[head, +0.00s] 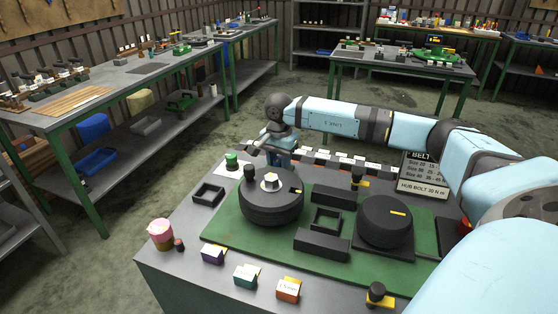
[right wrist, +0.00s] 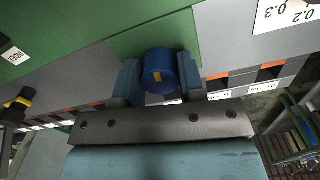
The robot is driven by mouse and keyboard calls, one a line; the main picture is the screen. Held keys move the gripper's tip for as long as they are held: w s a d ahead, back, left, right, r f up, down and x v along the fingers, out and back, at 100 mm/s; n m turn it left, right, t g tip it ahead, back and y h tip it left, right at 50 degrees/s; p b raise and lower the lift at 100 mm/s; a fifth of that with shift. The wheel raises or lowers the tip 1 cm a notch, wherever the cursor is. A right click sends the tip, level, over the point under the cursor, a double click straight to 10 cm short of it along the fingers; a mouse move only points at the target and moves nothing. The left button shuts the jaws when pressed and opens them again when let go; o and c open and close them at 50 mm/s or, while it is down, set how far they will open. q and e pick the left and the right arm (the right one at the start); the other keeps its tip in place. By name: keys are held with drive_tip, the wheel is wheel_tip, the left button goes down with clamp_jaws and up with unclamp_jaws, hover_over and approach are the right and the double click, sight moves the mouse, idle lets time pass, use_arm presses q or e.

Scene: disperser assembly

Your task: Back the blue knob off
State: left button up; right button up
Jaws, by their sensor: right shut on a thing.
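The blue knob (right wrist: 159,70) is a short round cylinder with a small yellow mark at its edge. It sits between the two fingers of my right gripper in the right wrist view. My right gripper (head: 281,157) is shut on it, at the far edge of the green mat (head: 226,235). In the head view the knob is hidden or too small to tell apart behind the fingers. My left gripper is not in view.
A large dark round drum (head: 271,208) with a post and pale hub stands just in front of the gripper. A second dark disc (head: 385,222) is to its right. Black trays, small coloured blocks and a belt sign (head: 422,174) surround them.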

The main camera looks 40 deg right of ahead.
sight(279, 159)
drive_tip(key=o, duration=0.9)
wheel_tip(279, 159, up, 14)
idle(0.4)
